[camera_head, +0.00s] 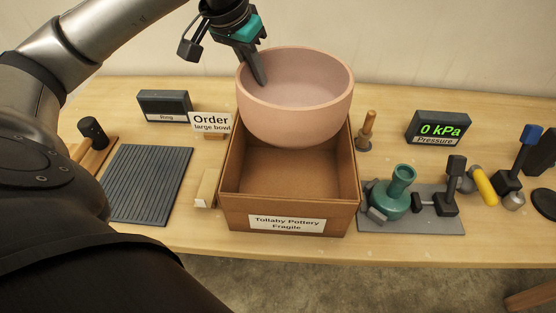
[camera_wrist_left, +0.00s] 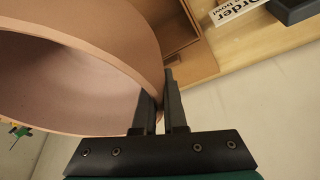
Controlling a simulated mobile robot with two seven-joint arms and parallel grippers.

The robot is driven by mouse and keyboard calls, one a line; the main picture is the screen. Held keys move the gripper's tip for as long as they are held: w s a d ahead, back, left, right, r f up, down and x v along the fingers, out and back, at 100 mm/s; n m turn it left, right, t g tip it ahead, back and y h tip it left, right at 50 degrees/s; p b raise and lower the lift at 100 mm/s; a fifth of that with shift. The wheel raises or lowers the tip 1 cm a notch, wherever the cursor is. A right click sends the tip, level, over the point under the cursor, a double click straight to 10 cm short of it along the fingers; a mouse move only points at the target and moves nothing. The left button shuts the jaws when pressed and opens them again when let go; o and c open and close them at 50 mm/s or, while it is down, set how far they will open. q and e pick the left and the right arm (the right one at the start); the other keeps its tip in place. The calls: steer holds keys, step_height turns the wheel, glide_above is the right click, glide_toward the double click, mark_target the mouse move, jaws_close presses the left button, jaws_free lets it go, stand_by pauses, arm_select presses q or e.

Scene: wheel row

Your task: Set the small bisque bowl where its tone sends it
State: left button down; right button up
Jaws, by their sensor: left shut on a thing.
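A pinkish, wide, plain bowl (camera_head: 295,110) hangs upright over the back part of an open cardboard box (camera_head: 236,218); it looks large, and no smaller bowl shows. My left gripper (camera_head: 258,68) is shut on the bowl's left rim, one finger inside the wall. The left wrist view shows the fingers (camera_wrist_left: 168,108) pinching the rim of the bowl (camera_wrist_left: 135,40). The box is labelled "Tollaby Pottery Fragile", and its visible floor is empty. A display marked "Ring" (camera_head: 165,104) is dark. My right gripper is not in view.
A ribbed dark mat (camera_head: 148,185) lies left of the box, bare. A teal flask-shaped vessel (camera_head: 393,196) sits on a grey plate (camera_head: 432,226). A pressure display (camera_head: 439,128) reads 0 kPa. Levers crowd the far right.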

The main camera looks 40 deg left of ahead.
arm_select(q)
steer(key=shift+w+f+b, duration=0.1)
steer(key=shift+f+b, duration=1.9)
steer(key=shift+f, duration=7.45)
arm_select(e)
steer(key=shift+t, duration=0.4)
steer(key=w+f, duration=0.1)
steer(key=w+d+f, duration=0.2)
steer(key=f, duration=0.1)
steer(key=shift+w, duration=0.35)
arm_select(q)
steer(key=shift+f, duration=0.1)
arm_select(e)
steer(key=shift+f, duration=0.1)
arm_select(q)
steer(key=c, duration=1.4)
jaws_free()
steer(key=shift+f, duration=0.15)
steer(key=o, duration=0.4)
